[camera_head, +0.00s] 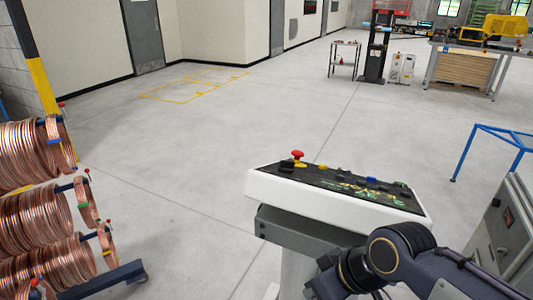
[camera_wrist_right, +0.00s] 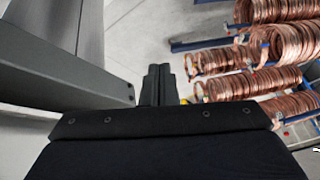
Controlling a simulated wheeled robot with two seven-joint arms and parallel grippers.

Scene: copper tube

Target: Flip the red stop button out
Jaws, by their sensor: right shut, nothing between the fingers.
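The red stop button (camera_head: 298,155) stands on a yellow base at the left end of a tilted control panel (camera_head: 435,218) with a white housing. In the head view my right arm comes in from the lower right and bends down in front of the panel's near edge. My right gripper shows in the right wrist view (camera_wrist_right: 158,82), its two dark fingers together and empty. It is low and apart from the button, which is not in that wrist view. My left gripper is not in view.
The panel face also has a blue button (camera_head: 371,180), a green one (camera_head: 400,184) and dark knobs. A grey console body (camera_head: 300,232) is below it. Copper coils (camera_head: 35,210) hang on a rack at the left. A grey cabinet (camera_head: 505,230) is at the right.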

